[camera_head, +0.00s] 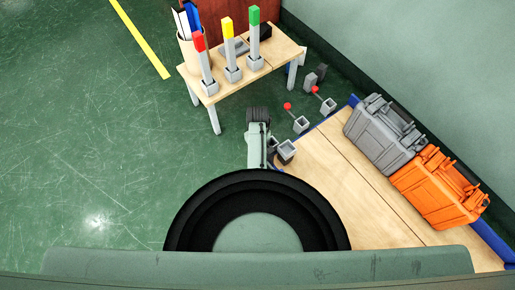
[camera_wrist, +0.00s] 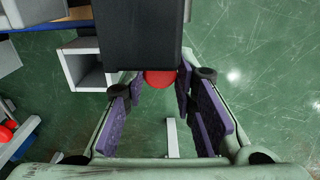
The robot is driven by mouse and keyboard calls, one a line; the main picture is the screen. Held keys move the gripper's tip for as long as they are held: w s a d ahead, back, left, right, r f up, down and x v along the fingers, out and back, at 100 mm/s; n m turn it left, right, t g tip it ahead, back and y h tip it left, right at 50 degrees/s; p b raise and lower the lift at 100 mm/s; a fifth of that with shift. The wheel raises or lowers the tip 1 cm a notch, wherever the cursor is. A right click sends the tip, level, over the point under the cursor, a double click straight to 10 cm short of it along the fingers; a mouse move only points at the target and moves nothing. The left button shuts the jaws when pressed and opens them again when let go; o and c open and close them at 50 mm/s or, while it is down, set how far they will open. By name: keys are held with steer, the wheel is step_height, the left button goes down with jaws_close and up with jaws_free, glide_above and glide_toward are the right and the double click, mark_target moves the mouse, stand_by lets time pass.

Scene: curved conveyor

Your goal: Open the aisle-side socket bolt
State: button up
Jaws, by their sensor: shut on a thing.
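In the wrist view my gripper (camera_wrist: 162,92) has its purple pads on either side of a red ball knob (camera_wrist: 160,79) and is shut on it. A large dark block (camera_wrist: 137,35) hides the upper part of the knob and whatever it is fixed to. A grey square hollow socket (camera_wrist: 84,68) is to the left of the block. In the head view grey sockets (camera_head: 287,152) stand by the bench corner, close to my arm. My gripper's fingers cannot be made out there. Two red-knobbed levers (camera_head: 288,106) (camera_head: 316,90) stand farther back.
A wooden bench (camera_head: 330,180) with blue edges bears a grey case (camera_head: 380,135) and an orange case (camera_head: 437,188). A small table (camera_head: 212,92) holds red, yellow and green posts. Another red knob (camera_wrist: 7,131) shows at the wrist view's left. Green floor is clear on the left.

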jaws_close()
steer(key=shift+s+a+p, duration=0.9)
steer(key=shift+a+p, duration=0.15)
steer(key=shift+a, duration=0.15)
steer(key=o, duration=0.7)
jaws_free()
steer(key=shift+w, duration=0.1)
